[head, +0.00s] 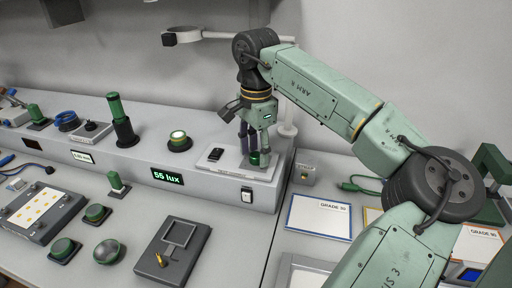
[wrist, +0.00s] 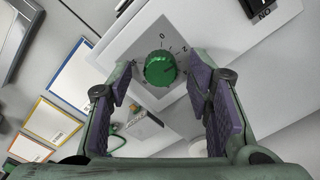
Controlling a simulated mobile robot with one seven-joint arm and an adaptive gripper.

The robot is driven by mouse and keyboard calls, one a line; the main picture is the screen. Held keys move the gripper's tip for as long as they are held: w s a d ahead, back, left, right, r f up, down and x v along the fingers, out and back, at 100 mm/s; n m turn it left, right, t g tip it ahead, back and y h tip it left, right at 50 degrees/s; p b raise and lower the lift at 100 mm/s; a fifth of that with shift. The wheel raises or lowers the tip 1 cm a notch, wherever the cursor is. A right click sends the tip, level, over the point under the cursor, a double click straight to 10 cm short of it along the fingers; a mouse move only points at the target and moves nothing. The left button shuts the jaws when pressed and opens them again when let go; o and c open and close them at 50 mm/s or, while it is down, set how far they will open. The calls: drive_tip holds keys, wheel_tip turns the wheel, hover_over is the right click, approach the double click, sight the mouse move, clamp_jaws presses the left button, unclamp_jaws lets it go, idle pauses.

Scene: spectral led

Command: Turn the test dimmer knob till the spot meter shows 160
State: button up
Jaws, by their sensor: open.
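The test dimmer knob is a round green knob (wrist: 160,68) on a white plate (wrist: 117,47) with dial marks around it. In the head view the knob (head: 256,159) is partly hidden below my gripper. My gripper (head: 252,150) points down over the knob. In the wrist view my gripper (wrist: 163,85) is open, with one purple-padded finger on each side of the knob and gaps between pads and knob. The spot meter display (head: 167,176) on the front of the raised bench reads 55 lux in green.
A black switch (wrist: 262,8) marked NO is near the knob. A lit green-rimmed lamp (head: 179,139) and a tall dark green cylinder (head: 121,119) stand to the left. Framed grade cards (head: 318,216) lie on the right table.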

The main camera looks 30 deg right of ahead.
drive_tip(key=shift+f, duration=0.2)
drive_tip(key=shift+c, duration=0.2)
clamp_jaws()
idle(0.4)
